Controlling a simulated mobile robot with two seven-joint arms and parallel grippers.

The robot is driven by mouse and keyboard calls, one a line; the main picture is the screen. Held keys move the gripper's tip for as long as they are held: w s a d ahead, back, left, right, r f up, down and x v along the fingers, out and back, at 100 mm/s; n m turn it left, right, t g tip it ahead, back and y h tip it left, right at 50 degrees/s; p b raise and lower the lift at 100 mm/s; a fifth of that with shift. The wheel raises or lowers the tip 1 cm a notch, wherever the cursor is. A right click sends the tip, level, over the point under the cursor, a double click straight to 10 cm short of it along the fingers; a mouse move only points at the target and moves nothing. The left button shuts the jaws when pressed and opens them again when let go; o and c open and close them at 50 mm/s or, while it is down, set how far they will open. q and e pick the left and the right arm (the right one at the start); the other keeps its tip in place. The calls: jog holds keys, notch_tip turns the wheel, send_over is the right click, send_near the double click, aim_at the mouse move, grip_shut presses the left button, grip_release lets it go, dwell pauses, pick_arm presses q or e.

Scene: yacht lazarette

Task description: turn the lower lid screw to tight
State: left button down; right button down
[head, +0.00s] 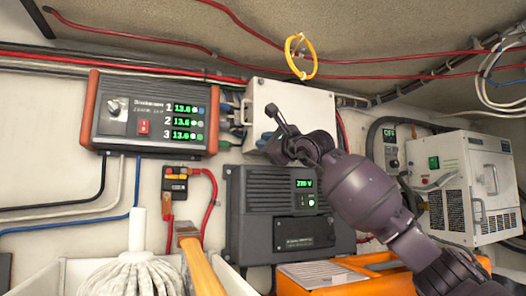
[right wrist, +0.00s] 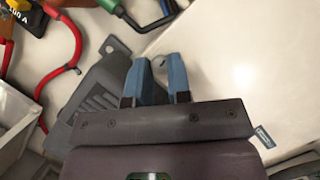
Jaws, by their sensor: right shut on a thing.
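The pale junction box (head: 306,101) is on the wall in the middle of the head view, its lid facing me. My right gripper (head: 264,139) is at the lower left part of this lid. Its blue fingertips also show in the right wrist view (right wrist: 158,66), closed on the lower lid screw (right wrist: 158,61), a small grey head between the tips. The gripper hides the screw in the head view, and its turn angle cannot be read. The pale lid (right wrist: 222,60) fills the right side of the wrist view. My left gripper is not in view.
A charger with green displays (head: 150,113) is left of the box; a dark inverter (head: 260,215) is below. Red cables and a yellow ring (head: 301,56) hang above. A mop (head: 135,270) and wooden handle (head: 197,262) stand at lower left. A white unit (head: 470,185) is at right.

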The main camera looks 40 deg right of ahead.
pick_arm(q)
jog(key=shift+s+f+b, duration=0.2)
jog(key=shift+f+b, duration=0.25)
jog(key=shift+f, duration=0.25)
pick_arm(e)
jog(key=shift+w+f+m+t+h, duration=0.1)
jog(key=shift+f+m+t+h, duration=0.15)
jog(key=shift+m, duration=0.85)
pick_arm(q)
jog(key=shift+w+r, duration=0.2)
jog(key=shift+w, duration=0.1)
pick_arm(e)
jog(key=shift+r, duration=0.15)
jog(key=c, duration=1.1)
grip_release()
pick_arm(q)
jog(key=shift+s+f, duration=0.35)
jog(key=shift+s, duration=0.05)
pick_arm(e)
jog(key=shift+o, duration=0.2)
pick_arm(q)
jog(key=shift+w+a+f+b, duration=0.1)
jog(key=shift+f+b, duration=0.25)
jog(key=shift+b, duration=0.25)
pick_arm(e)
jog(key=v, duration=1.1)
jog(key=shift+a, duration=0.15)
